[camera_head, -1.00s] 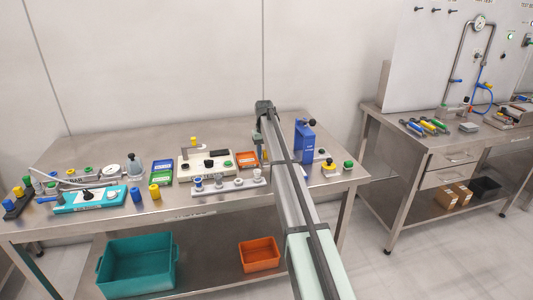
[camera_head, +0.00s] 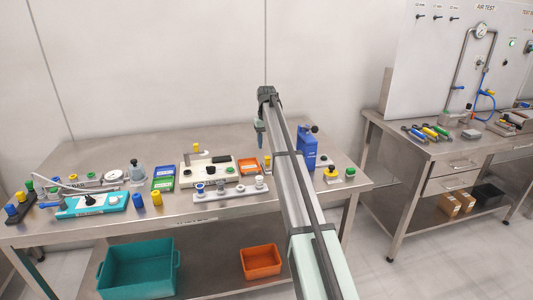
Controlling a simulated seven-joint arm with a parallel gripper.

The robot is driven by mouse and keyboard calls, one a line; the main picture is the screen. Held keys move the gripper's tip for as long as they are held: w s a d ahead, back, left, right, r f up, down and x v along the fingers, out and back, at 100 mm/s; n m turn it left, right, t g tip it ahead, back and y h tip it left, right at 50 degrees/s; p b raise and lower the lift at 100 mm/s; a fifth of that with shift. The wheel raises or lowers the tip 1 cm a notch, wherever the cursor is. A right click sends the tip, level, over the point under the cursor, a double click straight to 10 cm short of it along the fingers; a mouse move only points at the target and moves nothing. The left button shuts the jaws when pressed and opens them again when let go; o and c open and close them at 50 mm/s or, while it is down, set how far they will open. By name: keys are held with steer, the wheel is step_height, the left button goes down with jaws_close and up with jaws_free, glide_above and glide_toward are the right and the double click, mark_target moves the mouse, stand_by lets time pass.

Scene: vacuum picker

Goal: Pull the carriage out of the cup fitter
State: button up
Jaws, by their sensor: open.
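A white station (camera_head: 193,181) with a dark block, a yellow-topped post and a green knob sits mid-bench. A blue upright unit (camera_head: 307,148) with a black knob stands right of my arm. Labels are too small to read, so I cannot tell for sure which is the cup fitter. The white station's dark block (camera_head: 221,159) may be its carriage. My gripper (camera_head: 259,138) hangs from the arm's end, above the bench's back part, right of the white station and left of the blue unit. It is open and empty, apart from everything. My arm hides part of the bench between them.
A white rail with several cups (camera_head: 232,194) lies in front. Green and blue trays (camera_head: 163,178), an orange tray (camera_head: 249,166) and a teal fixture (camera_head: 92,205) stand nearby. Teal (camera_head: 138,270) and orange (camera_head: 261,261) bins sit below. The bench's back left is clear.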

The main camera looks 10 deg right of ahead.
steer(key=shift+r, duration=2.65)
